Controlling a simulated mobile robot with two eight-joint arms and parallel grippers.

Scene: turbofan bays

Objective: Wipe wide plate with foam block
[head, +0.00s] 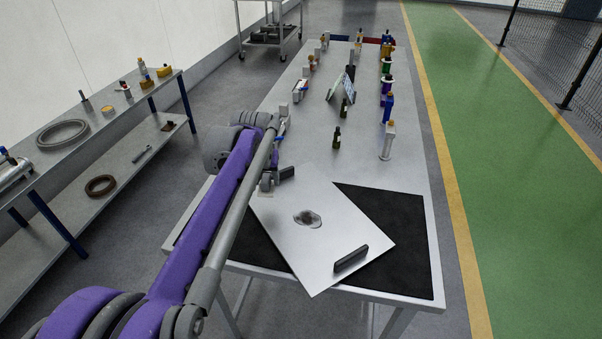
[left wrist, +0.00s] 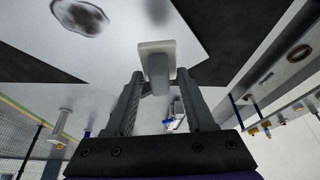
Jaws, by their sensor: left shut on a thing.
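The wide plate (head: 345,222) is a flat silver sheet lying askew on a black mat (head: 405,225) at the near end of the table. A dark grey smudge (head: 308,218) marks its middle; the smudge also shows at the top left of the left wrist view (left wrist: 80,16). A black handle (head: 351,258) stands by its near edge, another (head: 287,173) by its far left edge. My left gripper (head: 268,180) is at the plate's left edge, shut on the pale foam block (left wrist: 157,47). I cannot tell whether the block touches the plate. My right gripper is out of view.
A shelf bench (head: 105,125) stands to the left.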

